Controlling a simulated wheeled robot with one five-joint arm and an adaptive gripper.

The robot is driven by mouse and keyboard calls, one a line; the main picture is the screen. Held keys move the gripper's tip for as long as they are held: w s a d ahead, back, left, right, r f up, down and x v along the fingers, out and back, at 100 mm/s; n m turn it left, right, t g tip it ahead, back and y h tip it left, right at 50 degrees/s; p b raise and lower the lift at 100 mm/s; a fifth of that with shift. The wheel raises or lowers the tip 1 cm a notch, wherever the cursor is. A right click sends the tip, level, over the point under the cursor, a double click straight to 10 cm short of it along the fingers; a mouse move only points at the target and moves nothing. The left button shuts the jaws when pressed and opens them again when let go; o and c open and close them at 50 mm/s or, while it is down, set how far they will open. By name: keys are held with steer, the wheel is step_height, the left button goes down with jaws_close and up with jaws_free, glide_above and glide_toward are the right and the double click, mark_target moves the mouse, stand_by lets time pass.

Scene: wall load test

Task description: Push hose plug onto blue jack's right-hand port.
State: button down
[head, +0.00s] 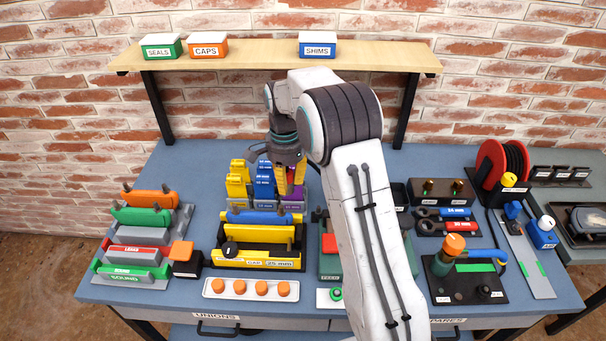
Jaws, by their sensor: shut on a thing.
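My gripper (290,182) points down at the back middle of the bench, with its yellow fingers around a purple block (296,192) in the shim rack. The fingers look shut on it, though my arm covers part of the view. I cannot clearly make out a hose plug.
Yellow blocks (238,182) and blue blocks (264,182) stand close left of my gripper. A red hose reel (490,160) stands at the back right. A green unit with an orange top (445,258) sits on a black base. A wooden shelf (260,52) hangs above the bench.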

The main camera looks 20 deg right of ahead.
steer(key=shift+s+a+r+p, duration=0.15)
steer(key=shift+a+r+p, duration=0.1)
steer(key=shift+a+r, duration=0.35)
steer(key=shift+s+a+r+p, duration=0.15)
steer(key=shift+a+r+p, duration=0.2)
steer(key=shift+a, duration=0.3)
steer(key=b, duration=0.3)
glide_above(281, 206)
step_height(281, 206, down, 4)
steer(key=shift+f, duration=0.75)
steer(key=shift+f+b, duration=1.1)
steer(key=shift+f, duration=0.2)
steer(key=c, duration=0.6)
jaws_free()
steer(key=shift+o, duration=0.2)
steer(key=shift+r, duration=0.2)
steer(key=shift+r+p, duration=3.15)
steer(key=shift+r, duration=0.7)
